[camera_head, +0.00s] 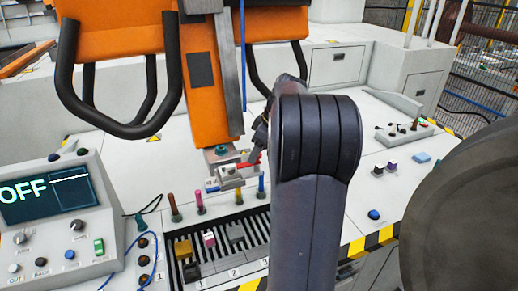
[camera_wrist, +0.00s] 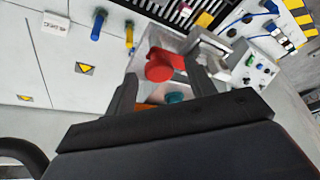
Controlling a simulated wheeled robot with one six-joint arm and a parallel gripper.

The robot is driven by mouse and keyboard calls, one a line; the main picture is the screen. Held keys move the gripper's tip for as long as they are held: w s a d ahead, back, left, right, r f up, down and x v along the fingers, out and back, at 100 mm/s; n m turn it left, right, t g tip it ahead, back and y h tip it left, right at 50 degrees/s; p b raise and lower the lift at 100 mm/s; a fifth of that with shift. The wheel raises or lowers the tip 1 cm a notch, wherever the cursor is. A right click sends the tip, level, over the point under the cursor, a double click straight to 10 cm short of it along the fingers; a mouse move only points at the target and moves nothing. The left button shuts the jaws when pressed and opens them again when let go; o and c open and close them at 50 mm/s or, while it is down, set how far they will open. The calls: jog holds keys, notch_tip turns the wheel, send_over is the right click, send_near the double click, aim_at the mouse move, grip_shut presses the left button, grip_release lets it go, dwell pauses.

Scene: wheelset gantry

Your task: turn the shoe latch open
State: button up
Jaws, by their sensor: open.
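The shoe latch has a red handle (camera_wrist: 160,67), which in the wrist view lies between the fingers of my gripper (camera_wrist: 162,68). My gripper is open, with one finger on each side of the handle. I cannot tell whether either finger touches it. My arm hides most of my gripper there.
An orange column (camera_head: 205,95) with black looped bars stands behind the latch. Several coloured pegs and a slotted rack (camera_head: 228,252) are in front. A console (camera_head: 50,215) reading OFF stands at left.

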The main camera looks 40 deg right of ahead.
jog(key=c, duration=1)
jog(key=shift+o, duration=0.2)
jog(key=m+h+b, duration=0.1)
jog(key=m, duration=0.2)
jog(key=shift+a+m+t, duration=0.15)
jog(key=shift+m+t, duration=0.25)
jog(key=m+h, duration=0.1)
jog(key=m, duration=0.1)
jog(key=m+h, duration=0.1)
jog(key=m, duration=0.2)
jog(key=shift+a+r, duration=0.1)
jog(key=shift+a, duration=0.1)
jog(key=m+h, duration=0.1)
jog(key=m, duration=0.1)
jog(key=m+g+h, duration=0.1)
jog(key=m, duration=0.1)
jog(key=shift+a+m+p, duration=0.15)
jog(key=shift+m+p, duration=0.2)
jog(key=shift+m, duration=0.05)
jog(key=shift+w+m+g+h, duration=0.1)
jog(key=shift+m+g+h, duration=0.2)
jog(key=shift+m, duration=0.7)
jog(key=shift+w+m+g+h, duration=0.1)
jog(key=shift+m+g+h, duration=0.2)
jog(key=shift+m, duration=0.7)
